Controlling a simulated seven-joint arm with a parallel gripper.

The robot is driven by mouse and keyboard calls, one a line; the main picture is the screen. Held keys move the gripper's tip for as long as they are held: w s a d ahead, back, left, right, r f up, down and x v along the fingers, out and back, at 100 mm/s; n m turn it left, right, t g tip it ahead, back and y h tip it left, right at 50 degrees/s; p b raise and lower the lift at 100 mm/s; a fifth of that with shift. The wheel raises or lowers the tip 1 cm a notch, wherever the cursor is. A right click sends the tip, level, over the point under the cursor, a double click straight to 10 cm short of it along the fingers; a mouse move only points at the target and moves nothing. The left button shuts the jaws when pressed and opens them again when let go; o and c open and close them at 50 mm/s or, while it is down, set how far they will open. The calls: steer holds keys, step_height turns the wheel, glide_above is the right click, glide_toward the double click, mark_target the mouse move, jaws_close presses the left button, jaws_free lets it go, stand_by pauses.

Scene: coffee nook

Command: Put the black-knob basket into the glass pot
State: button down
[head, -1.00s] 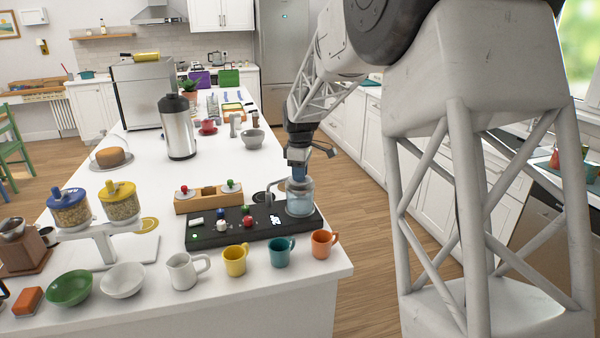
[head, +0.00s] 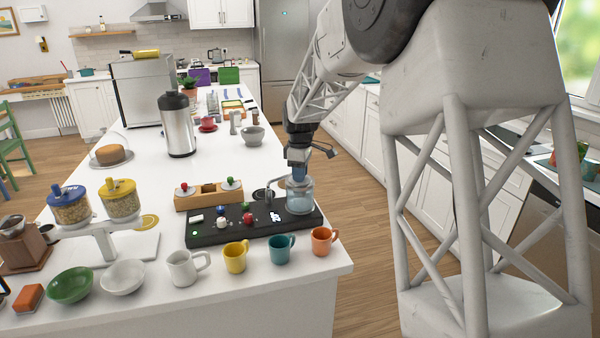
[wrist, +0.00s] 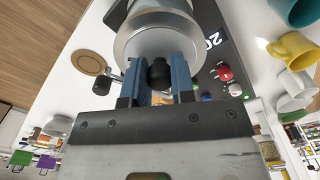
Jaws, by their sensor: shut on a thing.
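The glass pot (head: 300,203) stands on the right end of the black scale-like board (head: 205,238). My gripper (head: 298,178) points down at the pot's mouth in the head view. In the wrist view my gripper's blue fingers (wrist: 160,78) are closed on the black knob (wrist: 159,72) of the basket. The pot (wrist: 155,22) shows just beyond the fingers there. The basket's body is hidden below the knob, so I cannot tell how deep it sits in the pot.
A wooden holder (head: 193,205) with a red knob and a green knob stands behind the board. Several mugs, including an orange one (head: 324,241), line the front. A steel flask (head: 178,135) stands farther back. The counter between flask and holder is mostly clear.

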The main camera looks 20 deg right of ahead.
steer(key=c, duration=0.9)
jaws_free()
steer(key=shift+r, duration=0.1)
steer(key=shift+r, duration=3.8)
steer(key=shift+s, duration=0.15)
